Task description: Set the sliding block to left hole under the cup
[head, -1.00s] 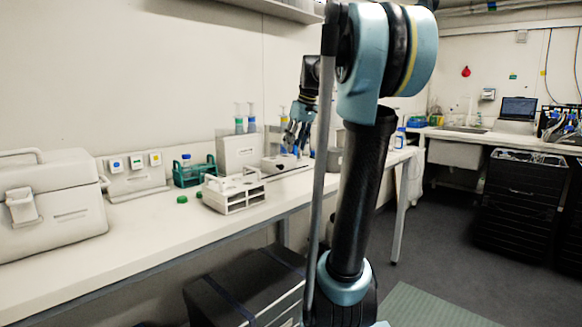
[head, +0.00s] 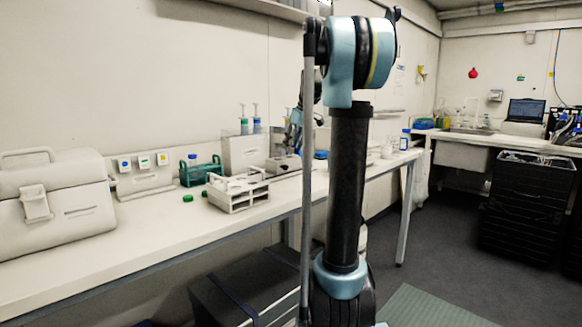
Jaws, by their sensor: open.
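My gripper (head: 296,120) is over the far part of the long white bench, mostly hidden behind my own arm. Only a small blue-grey part of it shows, and its fingertips cannot be made out. A low grey device (head: 283,164) sits on the bench below it, partly covered by the arm. I cannot pick out the sliding block, its holes or the cup with certainty. Small pale items (head: 381,152) stand on the bench right of my arm, too small to identify.
On the bench (head: 130,235) stand a beige case (head: 55,205), a panel with three coloured squares (head: 143,172), a green rack (head: 200,172), a white rack (head: 238,192), green caps (head: 188,198) and a box with pump bottles (head: 243,152).

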